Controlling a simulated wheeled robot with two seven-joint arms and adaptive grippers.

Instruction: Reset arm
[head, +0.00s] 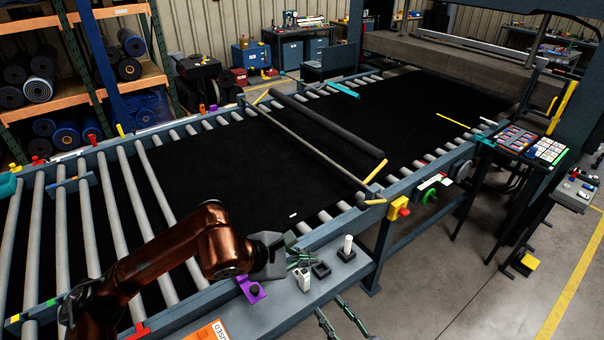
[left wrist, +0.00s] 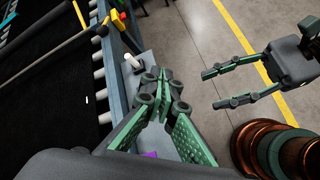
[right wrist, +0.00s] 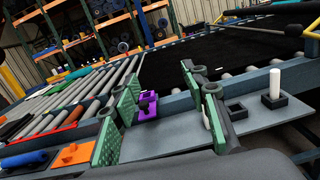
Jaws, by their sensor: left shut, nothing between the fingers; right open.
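My left gripper (head: 298,247) is over the blue-grey side shelf (head: 298,309) at the near edge of the conveyor. Its fingertips are together with nothing between them, also in the left wrist view (left wrist: 163,82). My right gripper (head: 342,318) is lower, at the bottom of the head view, beside the shelf's outer side. In the left wrist view, the right gripper (left wrist: 226,86) shows parted green fingers over the floor. In the right wrist view, its fingers (right wrist: 160,88) are wide apart and empty, with the shelf beyond. My right arm is mostly hidden in the head view.
Black belt (head: 240,165) lies over the rollers. A button panel (head: 532,143) stands at the right. Floor (head: 440,270) right of the shelf is clear.

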